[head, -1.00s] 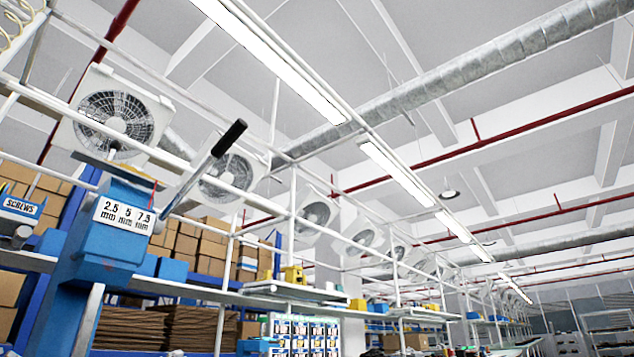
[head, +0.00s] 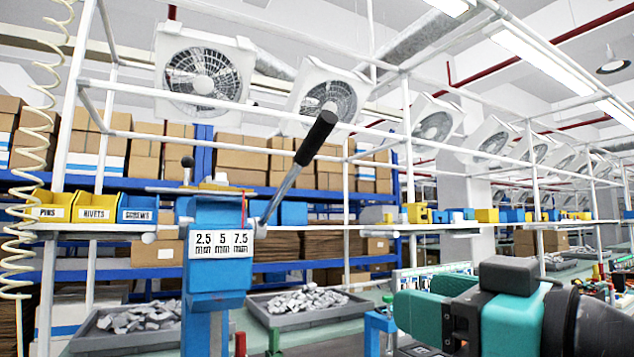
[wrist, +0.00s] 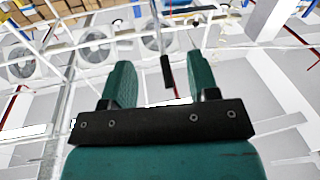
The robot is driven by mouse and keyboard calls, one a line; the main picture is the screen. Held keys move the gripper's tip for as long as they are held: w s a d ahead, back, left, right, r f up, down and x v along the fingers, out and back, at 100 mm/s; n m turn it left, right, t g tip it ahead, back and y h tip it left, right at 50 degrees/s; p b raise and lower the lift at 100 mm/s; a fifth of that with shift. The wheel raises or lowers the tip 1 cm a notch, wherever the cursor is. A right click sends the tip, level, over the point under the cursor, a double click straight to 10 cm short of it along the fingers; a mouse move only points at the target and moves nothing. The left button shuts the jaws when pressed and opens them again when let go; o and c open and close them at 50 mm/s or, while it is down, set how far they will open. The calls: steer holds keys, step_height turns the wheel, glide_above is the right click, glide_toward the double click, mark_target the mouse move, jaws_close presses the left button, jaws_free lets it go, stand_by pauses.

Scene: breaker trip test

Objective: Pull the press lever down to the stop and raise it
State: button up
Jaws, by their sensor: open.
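The press lever (head: 288,172) is a metal rod with a black grip (head: 316,138), slanting up to the right from the blue press head (head: 217,215). The press head carries a label reading 2.5, 5 and 7.5 mm. My gripper (head: 416,301) is open at the lower right in the head view, right of the lever and lower in the picture, apart from it. In the wrist view, the black grip (wrist: 167,72) appears in the gap between the two green fingers of my gripper (wrist: 158,68), beyond them and untouched.
Grey trays of metal parts (head: 312,304) lie on the bench either side of the press. Yellow and blue bins (head: 97,207) sit on a shelf at the left. White frame rails (head: 345,215) and fans (head: 203,72) stand behind. The air around the black grip looks clear.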

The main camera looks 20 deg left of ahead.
mark_target(325, 138)
step_height(325, 138, up, 13)
steer(key=a+t+y+p, duration=0.1)
steer(key=t+y+p, duration=0.1)
steer(key=y+p, duration=0.15)
steer(key=shift+n, duration=0.3)
steer(key=p+x, duration=1)
steer(key=x, duration=0.6)
steer(key=shift+a, duration=0.4)
steer(key=shift+w+a+r, duration=0.1)
steer(key=shift+w+a, duration=0.2)
steer(key=shift+a, duration=0.05)
jaws_close()
steer(key=shift+r, duration=0.1)
